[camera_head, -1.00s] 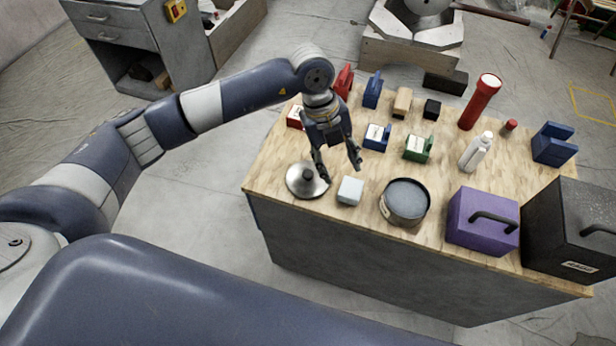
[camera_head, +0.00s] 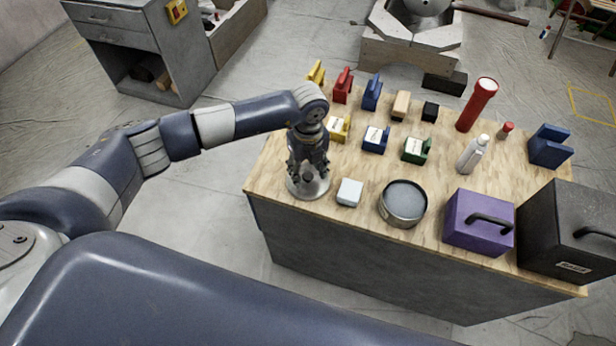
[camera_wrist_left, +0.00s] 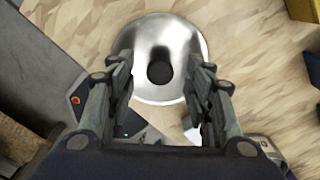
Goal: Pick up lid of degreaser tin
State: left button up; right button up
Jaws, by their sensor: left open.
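The lid (camera_head: 318,190) is a round, shiny metal disc with a dark knob. It lies on the left front part of the wooden table top. In the left wrist view the lid (camera_wrist_left: 178,34) shows with its dark knob (camera_wrist_left: 159,72) between the fingers. My left gripper (camera_head: 306,174) is open right above the lid, with its fingers on both sides of the knob. I cannot tell whether they touch it. The open grey round tin (camera_head: 403,222) stands to the right, beyond a small white box. My right gripper is not in view.
A small white box (camera_head: 349,192) stands close to the lid's right. A purple case (camera_head: 479,222) and a black case (camera_head: 570,235) stand at the right. Several coloured holders and blocks, a red flashlight (camera_head: 478,105) and a silver bottle (camera_head: 472,155) stand behind.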

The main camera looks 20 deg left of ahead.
pick_arm(q)
jog(key=shift+f, duration=0.65)
jog(key=c, duration=1.1)
jog(key=shift+o, duration=0.2)
